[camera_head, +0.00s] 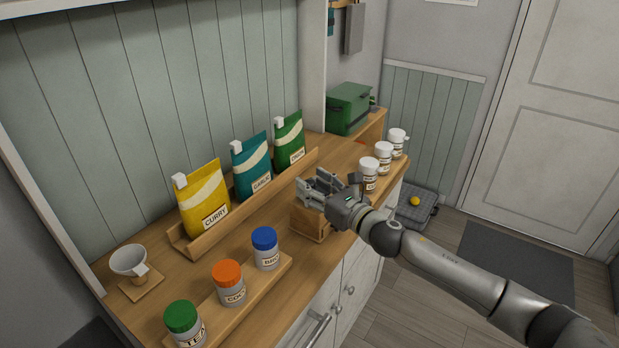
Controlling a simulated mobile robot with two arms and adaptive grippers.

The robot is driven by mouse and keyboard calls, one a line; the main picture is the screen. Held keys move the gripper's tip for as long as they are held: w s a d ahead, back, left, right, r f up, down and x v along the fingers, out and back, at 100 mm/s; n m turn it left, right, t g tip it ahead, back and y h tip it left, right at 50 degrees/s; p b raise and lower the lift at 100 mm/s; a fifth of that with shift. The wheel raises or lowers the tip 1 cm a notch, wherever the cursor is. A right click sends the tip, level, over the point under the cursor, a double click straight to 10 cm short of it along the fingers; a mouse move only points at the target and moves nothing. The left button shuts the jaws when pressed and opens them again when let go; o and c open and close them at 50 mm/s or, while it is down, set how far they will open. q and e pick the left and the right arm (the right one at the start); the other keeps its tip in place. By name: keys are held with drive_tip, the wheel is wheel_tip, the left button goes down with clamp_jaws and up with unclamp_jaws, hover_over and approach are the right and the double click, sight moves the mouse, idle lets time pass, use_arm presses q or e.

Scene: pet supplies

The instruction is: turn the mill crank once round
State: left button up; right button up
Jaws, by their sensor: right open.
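A small wooden box (308,224), which looks like the mill, stands on the counter near its front edge. My right gripper (316,186) is right over its top and covers most of it. The gripper's fingers are apart and point to the left. I cannot tell whether they touch the mill. The crank cannot be made out clearly; a small dark knob (355,178) shows just behind the gripper and may be part of it. My left gripper is not in view.
Curry (203,200), teal (251,164) and green (289,142) bags stand in a wooden rack behind. Jars with green (183,317), orange (228,272) and blue (265,239) lids stand front left. White-lidded jars (369,174) stand to the right.

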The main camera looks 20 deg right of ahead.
drive_tip(key=shift+x, duration=0.9)
clamp_jaws()
